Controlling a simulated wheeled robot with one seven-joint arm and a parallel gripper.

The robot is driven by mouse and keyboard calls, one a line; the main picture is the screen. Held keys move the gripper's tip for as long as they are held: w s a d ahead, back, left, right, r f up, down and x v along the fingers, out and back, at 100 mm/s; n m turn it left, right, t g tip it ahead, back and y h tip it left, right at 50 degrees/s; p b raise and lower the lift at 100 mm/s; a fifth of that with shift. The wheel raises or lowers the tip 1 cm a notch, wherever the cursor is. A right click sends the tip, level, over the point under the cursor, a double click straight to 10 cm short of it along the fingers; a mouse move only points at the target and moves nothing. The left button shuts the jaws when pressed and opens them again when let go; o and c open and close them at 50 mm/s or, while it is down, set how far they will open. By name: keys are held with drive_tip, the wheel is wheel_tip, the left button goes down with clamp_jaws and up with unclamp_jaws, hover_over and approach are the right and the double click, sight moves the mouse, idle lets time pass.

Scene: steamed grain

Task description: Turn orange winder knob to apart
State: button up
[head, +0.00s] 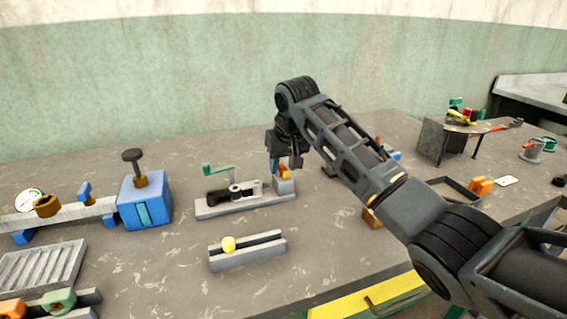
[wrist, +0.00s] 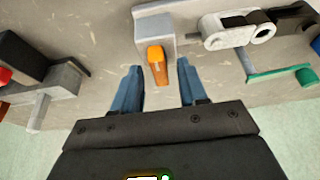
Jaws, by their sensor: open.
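The orange winder knob (wrist: 157,66) sticks out from a grey block (wrist: 154,32) in the wrist view. In the head view the orange knob (head: 285,174) shows small, at the right end of a grey base plate (head: 245,204). My gripper (wrist: 158,75) is open, with one blue finger on each side of the knob. A gap shows between the knob and each finger. In the head view my gripper (head: 285,166) points down at the knob and partly hides the block.
On the same base, a black and grey linkage (wrist: 240,30) and a green crank (wrist: 280,74) sit beside the knob. A blue box (head: 144,200) stands at left. A dark block (wrist: 22,62) is on the wrist view's left.

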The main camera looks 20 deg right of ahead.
drive_tip(key=shift+c, duration=0.2)
clamp_jaws()
